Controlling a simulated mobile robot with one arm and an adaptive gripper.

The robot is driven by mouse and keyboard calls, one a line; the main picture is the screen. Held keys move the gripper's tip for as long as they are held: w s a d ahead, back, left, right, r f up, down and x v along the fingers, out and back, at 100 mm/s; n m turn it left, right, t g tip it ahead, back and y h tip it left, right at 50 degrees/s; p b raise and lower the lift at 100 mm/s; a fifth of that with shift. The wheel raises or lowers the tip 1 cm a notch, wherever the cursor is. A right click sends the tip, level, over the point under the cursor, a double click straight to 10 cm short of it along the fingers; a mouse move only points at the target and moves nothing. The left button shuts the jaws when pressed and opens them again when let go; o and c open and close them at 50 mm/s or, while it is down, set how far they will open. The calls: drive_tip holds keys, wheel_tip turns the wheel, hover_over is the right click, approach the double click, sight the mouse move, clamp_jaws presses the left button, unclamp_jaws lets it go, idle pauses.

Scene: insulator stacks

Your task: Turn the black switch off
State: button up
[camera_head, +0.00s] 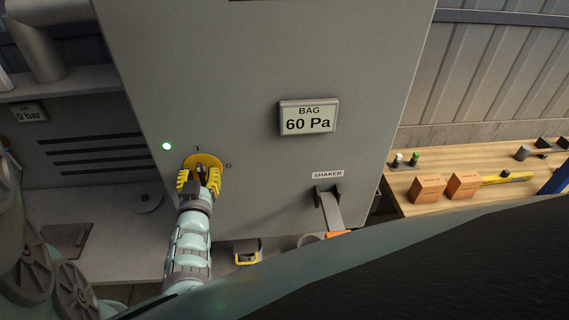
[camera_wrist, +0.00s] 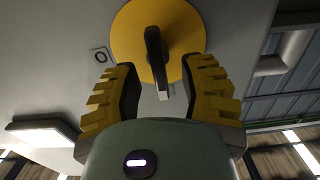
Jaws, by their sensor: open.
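The black switch (camera_wrist: 155,58) is a narrow handle on a round yellow disc (camera_head: 205,160), mounted on the front of a grey cabinet. In the head view a mark "I" (camera_head: 197,148) sits above the disc and a mark "O" (camera_head: 228,165) at its right. My gripper (camera_head: 198,179) is at the disc and hides much of the handle there. In the wrist view my gripper (camera_wrist: 162,76) is open, its yellow-padded fingers on either side of the handle, with gaps visible. A green lamp (camera_head: 167,146) is lit left of the disc.
The cabinet carries a "BAG 60 Pa" display (camera_head: 308,118) and a shaker lever (camera_head: 330,207) at lower right. A yellow-handled thing (camera_head: 247,254) is below. A wooden bench (camera_head: 420,205) with orange boxes (camera_head: 427,188) stands at the right.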

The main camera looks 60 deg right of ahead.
drive_tip(key=shift+w+d, duration=0.35)
drive_tip(key=shift+d, duration=0.15)
drive_tip(key=shift+a, duration=0.1)
clamp_jaws()
